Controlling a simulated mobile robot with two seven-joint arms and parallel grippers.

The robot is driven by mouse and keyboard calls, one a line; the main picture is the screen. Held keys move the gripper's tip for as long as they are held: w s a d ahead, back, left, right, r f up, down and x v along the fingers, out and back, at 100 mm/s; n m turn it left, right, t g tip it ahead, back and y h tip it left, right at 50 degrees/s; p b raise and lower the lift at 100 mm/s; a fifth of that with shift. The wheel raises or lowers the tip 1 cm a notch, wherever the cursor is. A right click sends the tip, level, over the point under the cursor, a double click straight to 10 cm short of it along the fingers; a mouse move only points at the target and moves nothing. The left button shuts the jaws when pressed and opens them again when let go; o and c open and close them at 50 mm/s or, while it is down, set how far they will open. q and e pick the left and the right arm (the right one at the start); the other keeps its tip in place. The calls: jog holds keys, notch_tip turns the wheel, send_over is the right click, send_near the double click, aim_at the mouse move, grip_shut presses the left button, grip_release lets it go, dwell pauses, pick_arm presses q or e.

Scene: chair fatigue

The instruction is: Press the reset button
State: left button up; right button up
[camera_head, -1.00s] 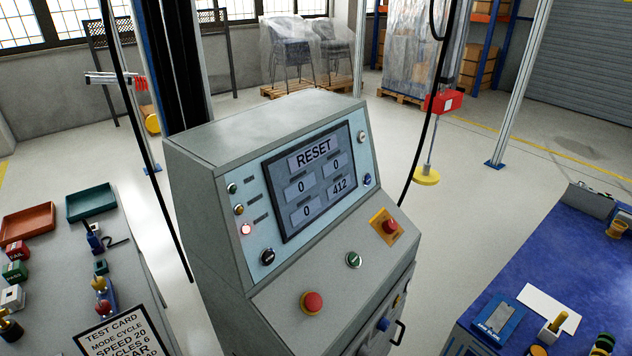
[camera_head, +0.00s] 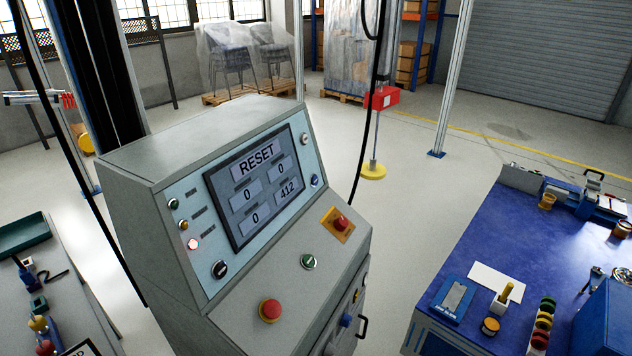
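A grey control console (camera_head: 190,135) stands in the middle of the head view. Its tilted screen (camera_head: 258,187) reads RESET above fields showing 0, 0, 0 and 412. A small blue button (camera_head: 315,181) sits right of the screen, below a pale round knob (camera_head: 305,139). A black-and-white rotary knob (camera_head: 219,269) is at the panel's lower left. The sloped desk carries a red mushroom button (camera_head: 270,310), a green button (camera_head: 308,262) and a red emergency stop (camera_head: 341,224) on a yellow plate. Labels are too small to tell which button is reset. Neither gripper is in view.
A blue-topped bench (camera_head: 480,235) with tools stands at the right. A grey bench (camera_head: 65,285) with a green tray (camera_head: 22,234) is at the left. Black cables hang beside the console. Open floor (camera_head: 410,200) lies between the console and the right bench.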

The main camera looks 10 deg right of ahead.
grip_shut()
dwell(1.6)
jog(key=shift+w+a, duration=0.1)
